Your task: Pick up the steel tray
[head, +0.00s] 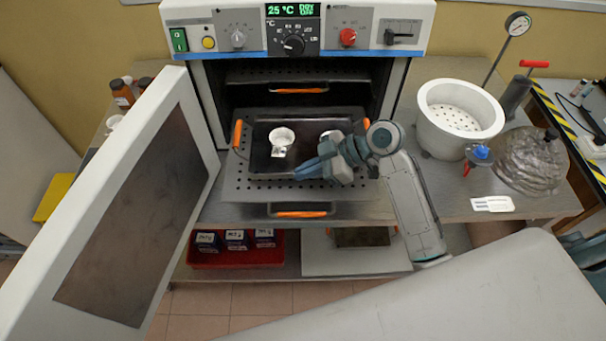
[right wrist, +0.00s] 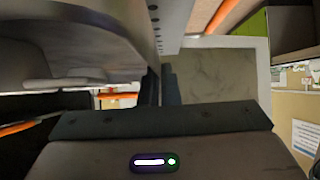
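The steel tray (head: 262,165) is a dark, shallow tray on a perforated shelf (head: 240,188) that sticks out of the open oven. Orange grips show at its left (head: 237,134) and right sides. A white cup (head: 283,136) stands in it, and a second white cup (head: 326,134) is partly hidden behind my right gripper. My right gripper (head: 306,170) reaches in from the right over the tray's front right part, fingers pointing left. Whether it touches the tray, and how far its fingers are apart, I cannot tell. My left gripper is not in view.
The oven door (head: 196,150) stands open at the left. A red bin (head: 230,258) sits on the lower shelf.

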